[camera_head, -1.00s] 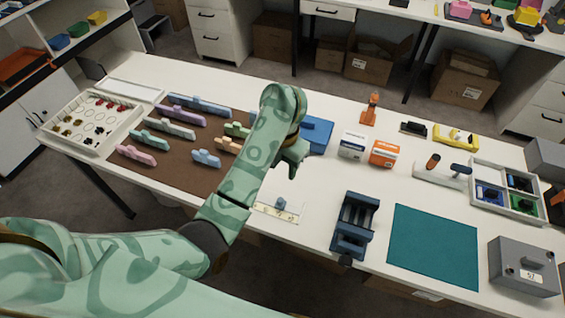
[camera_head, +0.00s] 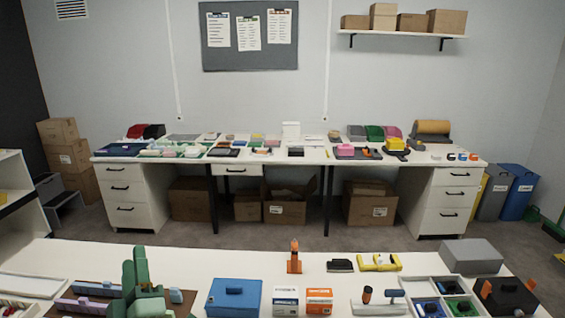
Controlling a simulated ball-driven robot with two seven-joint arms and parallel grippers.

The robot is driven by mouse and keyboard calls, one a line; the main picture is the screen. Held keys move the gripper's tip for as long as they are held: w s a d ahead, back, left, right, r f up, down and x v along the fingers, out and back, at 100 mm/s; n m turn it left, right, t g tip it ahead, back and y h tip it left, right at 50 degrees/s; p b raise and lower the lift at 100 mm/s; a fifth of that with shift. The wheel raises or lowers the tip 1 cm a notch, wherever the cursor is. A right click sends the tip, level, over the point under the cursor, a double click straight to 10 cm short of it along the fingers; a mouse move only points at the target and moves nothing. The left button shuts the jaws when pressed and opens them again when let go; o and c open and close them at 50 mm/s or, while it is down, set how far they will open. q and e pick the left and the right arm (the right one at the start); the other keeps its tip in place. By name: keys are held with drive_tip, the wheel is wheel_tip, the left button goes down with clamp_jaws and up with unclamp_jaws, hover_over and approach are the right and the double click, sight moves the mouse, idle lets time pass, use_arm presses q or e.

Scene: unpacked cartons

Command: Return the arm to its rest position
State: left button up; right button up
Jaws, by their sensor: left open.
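My left arm's green gripper (camera_head: 139,278) shows at the bottom left of the head view, over the front table (camera_head: 210,262). It is open, and I see nothing held in it. Its lower part and the rest of the arm are cut off by the bottom edge. Behind and beside it lies a brown mat (camera_head: 181,297) with long pastel pieces, one lilac (camera_head: 82,305). My right gripper is not in view.
On the front table stand a blue box (camera_head: 234,297), an orange-and-white box (camera_head: 319,301), an orange upright tool (camera_head: 294,258), a divided tray (camera_head: 408,288) and a grey box (camera_head: 471,256). A back bench (camera_head: 300,158) stands beyond the floor gap.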

use_arm(q)
drive_tip(key=s+d+f+m+h, duration=0.3)
drive_tip(key=d+m+h, duration=0.6)
drive_tip(key=m+h, duration=0.5)
drive_tip(key=s+d+f+m+g, duration=0.2)
drive_tip(key=s+f+m+g, duration=0.2)
drive_tip(key=f+m+g, duration=0.4)
drive_tip(key=s+a+f+m+g+y, duration=0.2)
drive_tip(key=s+a+f+g+y, duration=0.55)
drive_tip(key=s+a, duration=0.65)
drive_tip(key=s+d+f+g+h+b, duration=0.1)
drive_tip(key=s+d+f, duration=0.1)
drive_tip(key=f, duration=1.2)
drive_tip(key=s+d+f+h+b, duration=0.1)
drive_tip(key=d+f, duration=0.2)
drive_tip(key=f, duration=1)
drive_tip(key=s+f+n+g+h+b, duration=0.1)
drive_tip(key=s+f+n+g, duration=0.2)
drive_tip(key=s+f, duration=1.7)
drive_tip(key=shift+s+a+n+b, duration=0.15)
drive_tip(key=shift+s+n+b, duration=0.2)
drive_tip(key=shift+s+n, duration=0.2)
